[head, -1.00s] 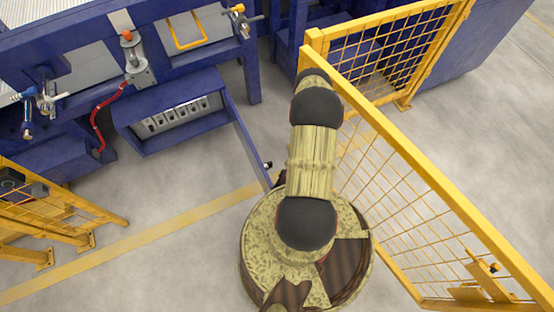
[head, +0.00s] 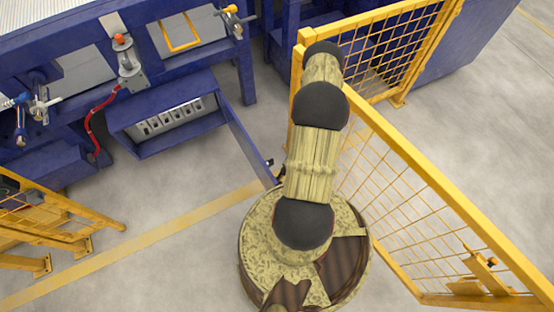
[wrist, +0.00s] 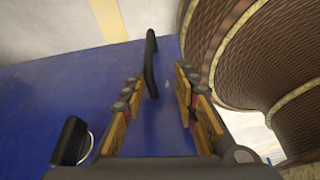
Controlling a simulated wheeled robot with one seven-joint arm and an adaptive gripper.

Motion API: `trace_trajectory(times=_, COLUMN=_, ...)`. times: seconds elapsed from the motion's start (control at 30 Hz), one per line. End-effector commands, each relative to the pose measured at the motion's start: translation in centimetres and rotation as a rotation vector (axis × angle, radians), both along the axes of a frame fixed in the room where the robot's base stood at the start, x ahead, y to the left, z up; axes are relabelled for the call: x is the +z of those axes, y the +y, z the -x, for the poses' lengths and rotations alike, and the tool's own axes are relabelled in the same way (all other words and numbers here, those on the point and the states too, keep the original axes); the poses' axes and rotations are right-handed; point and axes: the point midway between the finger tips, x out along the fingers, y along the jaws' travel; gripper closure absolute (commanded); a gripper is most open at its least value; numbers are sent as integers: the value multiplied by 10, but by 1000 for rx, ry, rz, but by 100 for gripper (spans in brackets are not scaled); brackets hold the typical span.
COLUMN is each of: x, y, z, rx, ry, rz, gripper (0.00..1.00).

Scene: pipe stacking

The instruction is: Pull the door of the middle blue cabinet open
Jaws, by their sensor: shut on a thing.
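The middle blue cabinet (head: 165,145) stands open in the head view, with a grey panel of switches inside. Its blue door (head: 245,140) is swung well out from the right side, toward my base. The door also fills much of the wrist view (wrist: 45,100). A black bar handle (wrist: 151,62) on the door lies between the fingers of my gripper (wrist: 158,84), which is shut on it. In the head view my arm hides the gripper. A black knob-like part (wrist: 70,141) shows at the lower left of the wrist view.
Yellow mesh fencing (head: 410,190) stands close along the right of my arm. More yellow fencing (head: 50,225) stands at the left. A red hose (head: 90,130) hangs left of the cabinet. The grey floor (head: 170,185) before the cabinet is clear.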

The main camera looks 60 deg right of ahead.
Motion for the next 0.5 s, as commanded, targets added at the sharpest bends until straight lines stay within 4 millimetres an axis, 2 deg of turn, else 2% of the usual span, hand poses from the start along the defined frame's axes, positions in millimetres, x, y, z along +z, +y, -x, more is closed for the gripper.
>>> trace_trajectory(times=0.03, x=8, y=3, z=6, rx=1, ry=7, rz=-8, gripper=83)
trace_trajectory(times=0.2, x=22, y=0, z=10, rx=1, ry=8, rz=-10, gripper=83)
trace_trajectory(times=0.5, x=26, y=-4, z=10, rx=2, ry=7, rz=-8, gripper=83)
